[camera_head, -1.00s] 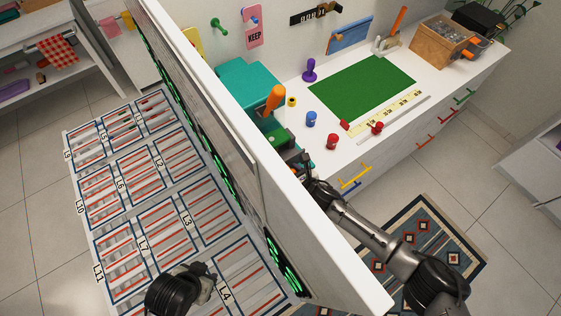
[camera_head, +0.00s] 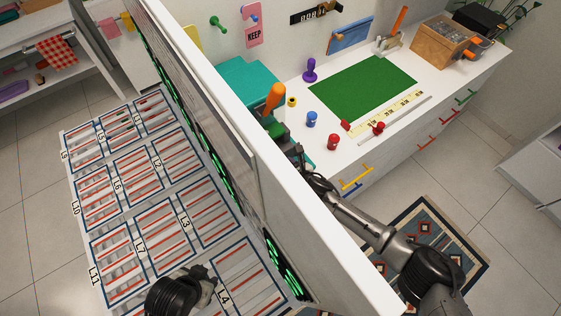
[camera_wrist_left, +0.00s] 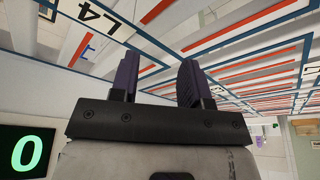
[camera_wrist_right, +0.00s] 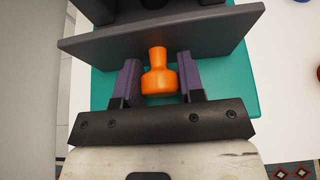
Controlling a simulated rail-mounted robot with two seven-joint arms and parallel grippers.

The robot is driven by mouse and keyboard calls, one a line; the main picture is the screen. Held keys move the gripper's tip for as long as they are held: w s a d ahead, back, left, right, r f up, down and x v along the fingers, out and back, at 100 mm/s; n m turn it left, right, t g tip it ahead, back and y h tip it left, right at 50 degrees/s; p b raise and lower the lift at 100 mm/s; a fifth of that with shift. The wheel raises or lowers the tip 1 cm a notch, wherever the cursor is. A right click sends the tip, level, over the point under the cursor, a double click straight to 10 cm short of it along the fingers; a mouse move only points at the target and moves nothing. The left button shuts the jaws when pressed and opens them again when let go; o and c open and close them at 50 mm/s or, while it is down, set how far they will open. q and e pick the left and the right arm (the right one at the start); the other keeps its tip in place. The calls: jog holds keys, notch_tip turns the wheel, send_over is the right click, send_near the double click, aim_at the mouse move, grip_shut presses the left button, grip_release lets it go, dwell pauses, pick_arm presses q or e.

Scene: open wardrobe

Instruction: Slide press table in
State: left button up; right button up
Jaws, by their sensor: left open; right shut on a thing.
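The press stands at the left end of the white counter, partly hidden by the white partition. It has a teal base (camera_head: 246,82) and an upright orange handle (camera_head: 274,97). My right gripper (camera_head: 298,160) is at the press's near side, its fingertips hard to make out in the head view. In the right wrist view its purple fingers are shut on an orange knob (camera_wrist_right: 160,78) in front of a dark plate (camera_wrist_right: 95,45), above the teal base. My left gripper (camera_head: 213,284) is open and empty beside the slatted rack; its parted fingers show in the left wrist view (camera_wrist_left: 158,78).
The white partition (camera_head: 290,200) stands between my arms. A labelled slatted rack (camera_head: 140,180) lies left of it. The counter holds a green mat (camera_head: 362,85), blue and red knobs (camera_head: 333,142), a ruler strip (camera_head: 388,115) and a wooden box (camera_head: 443,40). Coloured drawer handles project from its front.

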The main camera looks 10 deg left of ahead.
pick_arm(q)
jog(key=shift+a+f+b, duration=0.1)
jog(key=shift+f+b, duration=0.8)
jog(key=shift+f, duration=0.1)
pick_arm(e)
jog(key=shift+w+a+f, duration=0.15)
jog(key=shift+w+a, duration=0.9)
pick_arm(q)
jog(key=shift+b, duration=0.45)
pick_arm(e)
jog(key=shift+w+a, duration=0.45)
jog(key=shift+a, duration=0.15)
